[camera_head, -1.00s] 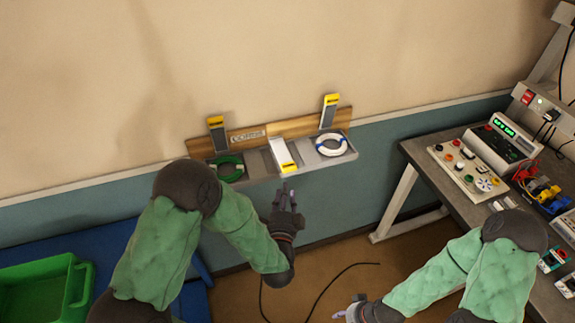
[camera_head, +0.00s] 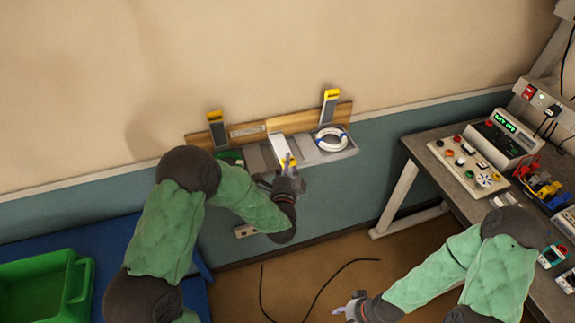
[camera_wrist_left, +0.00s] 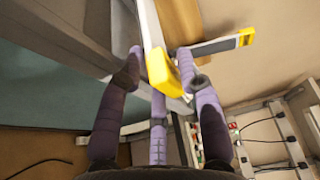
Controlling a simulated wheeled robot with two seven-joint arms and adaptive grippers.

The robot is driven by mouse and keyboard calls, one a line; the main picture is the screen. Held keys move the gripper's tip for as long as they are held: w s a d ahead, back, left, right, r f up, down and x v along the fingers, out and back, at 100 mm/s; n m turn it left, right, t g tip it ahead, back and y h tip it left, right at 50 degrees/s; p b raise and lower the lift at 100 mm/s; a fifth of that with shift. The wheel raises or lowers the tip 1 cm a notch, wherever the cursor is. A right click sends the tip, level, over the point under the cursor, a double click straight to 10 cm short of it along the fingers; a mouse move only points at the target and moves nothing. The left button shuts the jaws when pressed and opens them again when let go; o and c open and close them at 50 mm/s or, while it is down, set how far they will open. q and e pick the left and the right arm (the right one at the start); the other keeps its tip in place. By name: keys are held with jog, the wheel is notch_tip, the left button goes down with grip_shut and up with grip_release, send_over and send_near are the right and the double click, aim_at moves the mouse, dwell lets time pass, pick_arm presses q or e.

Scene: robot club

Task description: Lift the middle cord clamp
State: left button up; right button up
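The middle cord clamp (camera_head: 281,146) is a white lever with a yellow end, tilted down over the front of the wall shelf. In the left wrist view its yellow end (camera_wrist_left: 167,76) lies between the fingers of my left gripper (camera_wrist_left: 160,58). The fingers are spread around it; whether any touches it, I cannot tell. In the head view my left gripper (camera_head: 286,165) partly hides the yellow end. My right gripper (camera_head: 345,308) is low, far from the shelf, and too small to judge.
Two other clamps stand raised, left (camera_head: 216,128) and right (camera_head: 329,107). A green cord coil (camera_head: 230,156) and a white one (camera_head: 331,139) lie on the shelf (camera_head: 338,156). A workbench (camera_head: 425,150) with instruments is at right; a green crate (camera_head: 40,290) is at lower left.

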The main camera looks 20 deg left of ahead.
pick_arm(q)
grip_shut()
